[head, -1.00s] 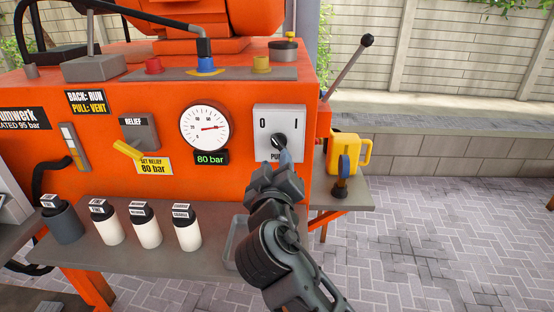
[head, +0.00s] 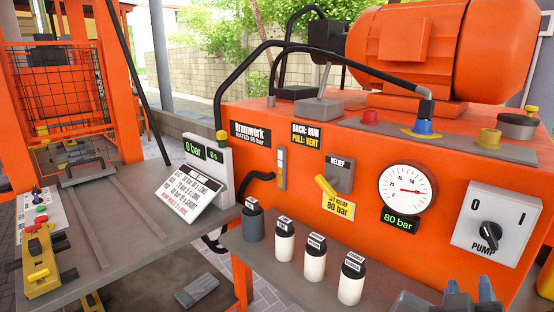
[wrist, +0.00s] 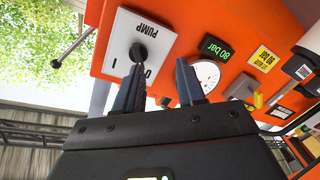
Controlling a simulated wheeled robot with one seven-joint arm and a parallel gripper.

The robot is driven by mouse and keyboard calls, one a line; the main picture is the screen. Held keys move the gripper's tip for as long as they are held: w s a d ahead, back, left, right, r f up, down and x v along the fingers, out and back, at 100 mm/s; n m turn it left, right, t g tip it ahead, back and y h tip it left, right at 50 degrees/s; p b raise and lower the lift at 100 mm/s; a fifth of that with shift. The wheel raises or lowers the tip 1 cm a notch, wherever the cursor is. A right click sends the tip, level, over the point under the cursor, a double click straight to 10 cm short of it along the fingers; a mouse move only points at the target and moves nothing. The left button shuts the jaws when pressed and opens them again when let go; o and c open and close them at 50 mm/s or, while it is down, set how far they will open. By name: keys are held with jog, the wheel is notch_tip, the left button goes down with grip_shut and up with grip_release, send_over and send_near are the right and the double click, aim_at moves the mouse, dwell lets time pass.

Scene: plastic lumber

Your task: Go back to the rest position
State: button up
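My gripper shows at the bottom right edge of the head view (head: 468,294), with only its blue fingertips and part of its body in frame. In the wrist view my gripper (wrist: 162,88) has its two fingers apart with nothing between them. The pump switch (head: 490,236) is a black knob on a grey plate marked 0 and I; it also shows in the wrist view (wrist: 140,55), beyond the left finger and apart from it. The gauge (head: 407,188) points near 80, and the display below it (head: 400,221) reads 80 bar.
A shelf (head: 285,283) below the orange panel holds several capped bottles (head: 315,258). The yellow relief lever (head: 326,187) sticks out of the panel.

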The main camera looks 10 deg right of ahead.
jog(key=s+a+f+n+t+y, duration=0.2)
jog(key=s+a+f+n+y, duration=0.2)
jog(key=s+a+f+y, duration=0.8)
jog(key=s+r+m, duration=0.1)
jog(key=s+r, duration=0.2)
jog(key=s, duration=0.6)
jog(key=s+a+r+m, duration=0.1)
jog(key=s+r, duration=0.2)
jog(key=s, duration=0.7)
jog(key=shift+a+r+t, duration=0.3)
jog(key=shift+r, duration=0.05)
